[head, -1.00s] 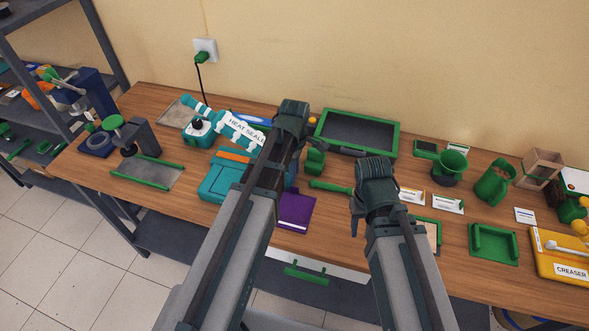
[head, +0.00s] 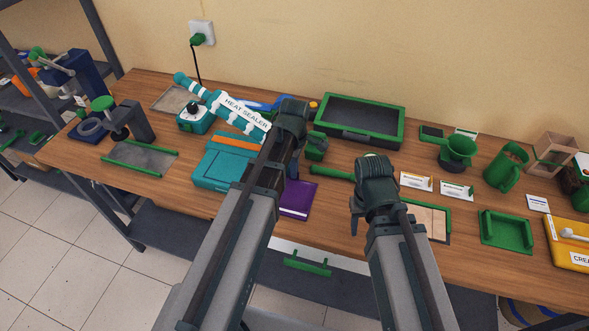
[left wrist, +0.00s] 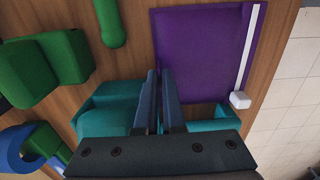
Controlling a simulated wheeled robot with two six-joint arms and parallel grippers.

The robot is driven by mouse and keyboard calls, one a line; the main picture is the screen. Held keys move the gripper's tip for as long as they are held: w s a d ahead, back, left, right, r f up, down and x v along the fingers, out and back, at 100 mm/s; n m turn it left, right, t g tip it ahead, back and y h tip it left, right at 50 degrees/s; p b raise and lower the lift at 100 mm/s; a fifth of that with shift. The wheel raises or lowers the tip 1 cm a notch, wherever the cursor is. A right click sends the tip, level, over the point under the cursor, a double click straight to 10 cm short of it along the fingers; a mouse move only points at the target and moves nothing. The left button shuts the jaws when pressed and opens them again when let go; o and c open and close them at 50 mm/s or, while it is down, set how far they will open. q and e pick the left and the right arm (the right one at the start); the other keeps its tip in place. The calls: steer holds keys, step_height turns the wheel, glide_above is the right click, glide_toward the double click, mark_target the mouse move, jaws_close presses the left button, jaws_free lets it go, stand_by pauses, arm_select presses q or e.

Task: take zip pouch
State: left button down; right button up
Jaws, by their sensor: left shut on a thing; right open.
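The purple zip pouch (head: 297,199) shows at the front of the table, just right of the teal case; my left arm hides part of it. In the left wrist view the pouch (left wrist: 205,50) is a flat purple sheet with a white strip and slider along its right side. My left gripper (head: 292,168) is shut on the pouch at its lower left edge; its fingers (left wrist: 161,78) are close together there. I cannot tell whether the pouch touches the table. My right gripper (head: 357,207) is open near the table's front, right of the pouch.
A teal case (head: 215,173) lies left of the pouch, with a heat sealer (head: 240,112) behind it. A green-rimmed tray (head: 400,120) stands at the back. A green-handled tool (head: 330,172) lies between my grippers. Cards and green containers fill the right side.

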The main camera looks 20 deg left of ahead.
arm_select(q)
steer(key=shift+r+p, duration=0.3)
arm_select(e)
steer(key=shift+r, duration=0.3)
arm_select(q)
steer(key=shift+r+p, duration=0.3)
steer(key=shift+p, duration=0.05)
arm_select(e)
steer(key=shift+r, duration=0.35)
arm_select(q)
steer(key=shift+r, duration=0.15)
arm_select(e)
steer(key=shift+r, duration=0.15)
arm_select(q)
steer(key=shift+r+p, duration=2.4)
steer(key=shift+p, duration=0.1)
arm_select(e)
step_height(320, 180, up, 5)
steer(key=shift+f, duration=0.15)
